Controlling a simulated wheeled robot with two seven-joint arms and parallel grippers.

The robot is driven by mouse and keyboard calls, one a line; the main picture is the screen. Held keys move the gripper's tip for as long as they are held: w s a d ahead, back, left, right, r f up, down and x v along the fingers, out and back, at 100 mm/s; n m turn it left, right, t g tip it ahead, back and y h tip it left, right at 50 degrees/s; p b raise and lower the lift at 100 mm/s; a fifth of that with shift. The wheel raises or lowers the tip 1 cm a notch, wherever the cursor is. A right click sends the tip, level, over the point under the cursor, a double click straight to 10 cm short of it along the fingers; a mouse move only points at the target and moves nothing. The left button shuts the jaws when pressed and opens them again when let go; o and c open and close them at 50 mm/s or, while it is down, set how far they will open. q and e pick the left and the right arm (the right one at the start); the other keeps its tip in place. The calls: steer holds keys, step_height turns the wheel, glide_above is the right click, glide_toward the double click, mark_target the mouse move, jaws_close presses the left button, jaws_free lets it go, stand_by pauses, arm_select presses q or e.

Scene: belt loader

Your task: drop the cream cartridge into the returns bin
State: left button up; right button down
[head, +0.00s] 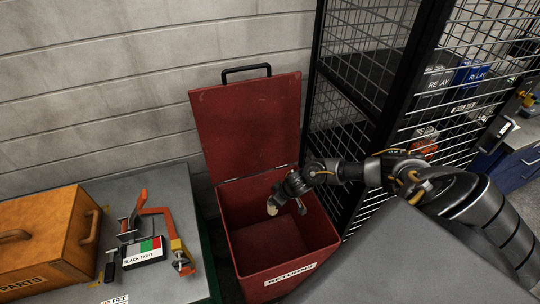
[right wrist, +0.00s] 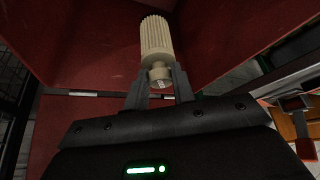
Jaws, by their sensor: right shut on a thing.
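The cream cartridge (right wrist: 156,42) is a ribbed cylinder, held by its narrow end between the fingertips of my right gripper (right wrist: 159,86) in the right wrist view. In the head view my right gripper (head: 287,207) is over the opening of the red returns bin (head: 283,281), inside the line of its rim. The cartridge shows there as a small pale end (head: 272,210). The bin's lid (head: 246,125) stands open, leaning back toward the wall. The bin floor that shows looks empty. My left gripper is not in view.
A grey table (head: 190,195) at the left holds an orange parts box (head: 50,240), a clamp, an orange-handled tool (head: 158,211) and a label card (head: 143,251). A black wire cage (head: 375,100) stands close to the bin's right. A grey surface (head: 400,270) fills the lower right.

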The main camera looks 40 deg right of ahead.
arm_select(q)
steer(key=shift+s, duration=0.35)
arm_select(e)
steer(key=c, duration=1.1)
jaws_free()
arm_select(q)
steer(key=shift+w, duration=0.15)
arm_select(e)
steer(key=v, duration=1.1)
